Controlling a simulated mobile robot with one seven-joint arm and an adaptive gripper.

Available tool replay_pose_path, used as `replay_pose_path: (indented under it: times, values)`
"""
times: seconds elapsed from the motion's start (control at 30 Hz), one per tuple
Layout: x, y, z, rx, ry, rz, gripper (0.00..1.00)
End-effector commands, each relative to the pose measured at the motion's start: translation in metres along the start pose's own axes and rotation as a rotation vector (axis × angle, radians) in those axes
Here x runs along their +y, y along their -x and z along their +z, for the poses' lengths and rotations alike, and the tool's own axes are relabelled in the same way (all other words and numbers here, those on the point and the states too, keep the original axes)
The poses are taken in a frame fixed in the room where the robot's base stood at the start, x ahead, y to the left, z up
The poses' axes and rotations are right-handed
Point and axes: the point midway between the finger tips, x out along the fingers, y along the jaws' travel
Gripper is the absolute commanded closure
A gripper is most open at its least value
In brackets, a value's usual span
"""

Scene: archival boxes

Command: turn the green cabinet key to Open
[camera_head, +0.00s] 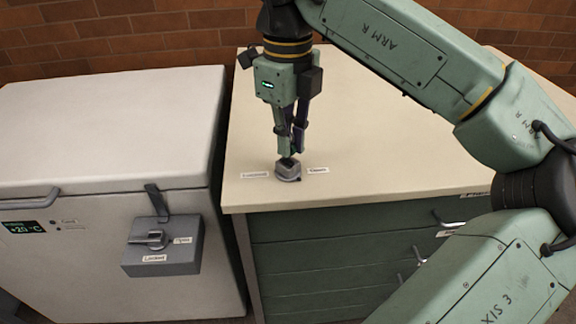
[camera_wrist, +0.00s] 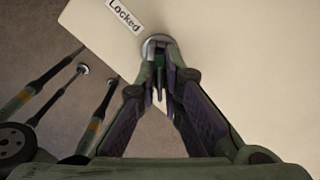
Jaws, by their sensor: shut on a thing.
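A round grey lock (camera_head: 288,173) sits on the cream top of the green cabinet (camera_head: 340,235), near its front left corner. A label (camera_head: 254,175) lies left of it and another (camera_head: 318,170) right of it, both too small to read surely in the head view. In the wrist view one label (camera_wrist: 125,16) reads "Locked". My gripper (camera_head: 290,157) points down over the lock and is shut on the green key (camera_wrist: 160,62). The fingers hide most of the key, so its exact angle is unclear. The lock's rim (camera_wrist: 152,39) shows beyond the fingertips.
A white chest (camera_head: 110,130) stands left of the cabinet, across a narrow gap. A grey lock box (camera_head: 190,256) hangs on its front, with a knob (camera_head: 156,238) and labels "Open" and "Locked". A brick wall (camera_head: 120,40) is behind. The cabinet top right of the lock is clear.

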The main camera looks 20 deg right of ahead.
Motion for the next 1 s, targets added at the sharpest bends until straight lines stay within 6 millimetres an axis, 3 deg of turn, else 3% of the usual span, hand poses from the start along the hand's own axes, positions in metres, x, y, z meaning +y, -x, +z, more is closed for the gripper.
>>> replay_pose_path:
  times: [0.17,0.5,0.9,1.0]
  values:
    - [0.0002,0.0007,0.0002,-0.001,0.032,0.001,1.0]
    - [0.0007,0.0022,0.0002,-0.001,0.536,0.001,1.0]
    - [0.0004,0.0006,0.0,0.0,0.616,0.0,1.0]
    - [0.0004,0.0022,-0.0001,-0.001,0.708,0.001,1.0]
